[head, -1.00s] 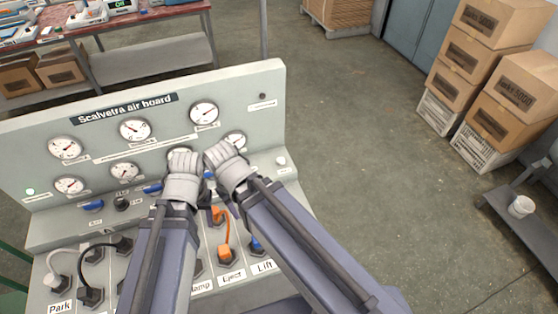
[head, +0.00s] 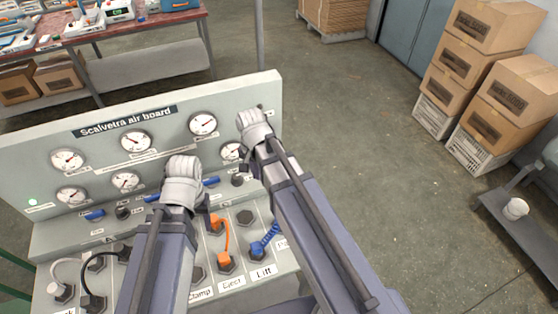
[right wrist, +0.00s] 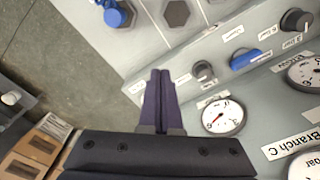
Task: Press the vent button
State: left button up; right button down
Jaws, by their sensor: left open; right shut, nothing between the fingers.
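The grey Scalvetra air board (head: 240,92) stands in front of me. I cannot make out a vent button by its label. A small pale button at the ledge's right end, visible earlier, is now hidden behind my right arm in the head view. My right gripper (head: 254,122) is over the board's right end, its fingers hidden in that view. The right wrist view shows its fingers (right wrist: 158,78) shut and empty, pointing at the ledge near small unreadable labels. Contact cannot be told. My left gripper (head: 184,168) is over the board's middle, open, its fingers hidden.
Round gauges (head: 136,141) line the upright panel. Blue levers (head: 94,215) and dark knobs (head: 123,213) sit on the ledge. An orange hose (head: 226,240) and a blue coiled hose (head: 265,241) are below. Open floor lies right, before stacked boxes (head: 487,70).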

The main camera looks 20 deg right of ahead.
pick_arm(q)
notch_tip(320, 180, up, 3)
jog(key=shift+f+p, duration=0.15)
jog(key=shift+p, duration=0.9)
pick_arm(e)
jog(key=w+d+r+m+t, duration=0.1)
jog(key=w+d+r+m, duration=0.2)
jog(key=w+d+m, duration=0.4)
jog(key=d+m, duration=0.3)
jog(key=d, duration=0.1)
jog(key=shift+w+d, duration=0.15)
jog(key=shift+w, duration=0.15)
pick_arm(q)
jog(key=shift+f, duration=0.15)
pick_arm(e)
jog(key=shift+f, duration=0.2)
pick_arm(q)
notch_tip(320, 180, down, 14)
jog(key=b, duration=1.4)
pick_arm(e)
jog(key=f, duration=0.4)
jog(key=w+f, duration=0.1)
jog(key=f, duration=0.8)
jog(key=shift+w+f, duration=0.35)
jog(key=shift+w, duration=0.05)
pick_arm(q)
jog(key=shift+r, duration=0.2)
